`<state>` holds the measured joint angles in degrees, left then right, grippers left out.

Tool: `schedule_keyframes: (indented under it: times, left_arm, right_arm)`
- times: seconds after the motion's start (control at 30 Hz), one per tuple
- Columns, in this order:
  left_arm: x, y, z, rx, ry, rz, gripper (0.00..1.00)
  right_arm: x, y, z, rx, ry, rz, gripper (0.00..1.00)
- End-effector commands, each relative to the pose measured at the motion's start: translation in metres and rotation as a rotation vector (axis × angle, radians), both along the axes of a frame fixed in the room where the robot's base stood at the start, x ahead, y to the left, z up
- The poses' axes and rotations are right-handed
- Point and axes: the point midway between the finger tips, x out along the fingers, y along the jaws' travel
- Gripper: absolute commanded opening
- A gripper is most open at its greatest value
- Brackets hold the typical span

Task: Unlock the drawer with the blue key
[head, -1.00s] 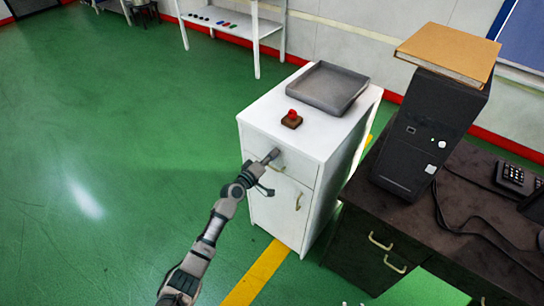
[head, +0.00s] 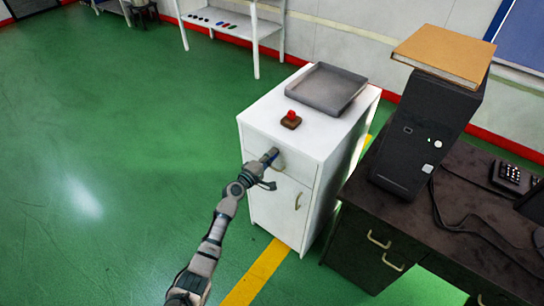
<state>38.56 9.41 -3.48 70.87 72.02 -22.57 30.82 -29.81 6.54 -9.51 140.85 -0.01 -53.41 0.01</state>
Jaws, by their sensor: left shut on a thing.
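The drawer (head: 300,168) is the upper front of a white cabinet (head: 292,108) and looks closed. My left gripper (head: 268,158) is at the drawer front, near its upper middle, and is shut on the blue key (head: 274,153). Only a small blue bit of the key shows at the fingertips; the rest is hidden. The lock is hidden behind the gripper, so I cannot tell whether the key is in it. My right gripper is not in view.
A grey tray (head: 326,88) and a red button on a brown base (head: 291,120) are on the cabinet top. A dark desk (head: 462,205) with a black computer tower (head: 425,130) stands close on the right. Green floor (head: 110,150) is free on the left.

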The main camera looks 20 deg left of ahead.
Motion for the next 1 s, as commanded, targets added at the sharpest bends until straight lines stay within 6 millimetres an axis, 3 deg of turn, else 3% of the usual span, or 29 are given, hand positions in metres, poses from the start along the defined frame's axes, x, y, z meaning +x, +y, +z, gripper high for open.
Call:
schedule_keyframes:
  times: [0.3,0.33,0.43,0.77,1.0]
  left_arm:
    - [0.001,0.006,0.0,-0.003,-0.001,0.012,0.0]
    - [0.001,0.006,0.0,-0.003,-0.001,0.011,0.2]
    - [0.0,0.005,0.0,-0.002,0.0,0.009,0.43]
    - [-0.002,0.002,0.0,-0.001,0.0,0.003,0.43]
    - [-0.034,0.014,-0.002,0.0,0.001,0.004,0.43]
  right_arm:
    - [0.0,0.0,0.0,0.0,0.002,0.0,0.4]
    - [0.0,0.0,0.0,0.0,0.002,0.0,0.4]
    - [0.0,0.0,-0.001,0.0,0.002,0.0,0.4]
    - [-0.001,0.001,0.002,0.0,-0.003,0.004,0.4]
    - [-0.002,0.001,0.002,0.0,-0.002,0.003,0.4]
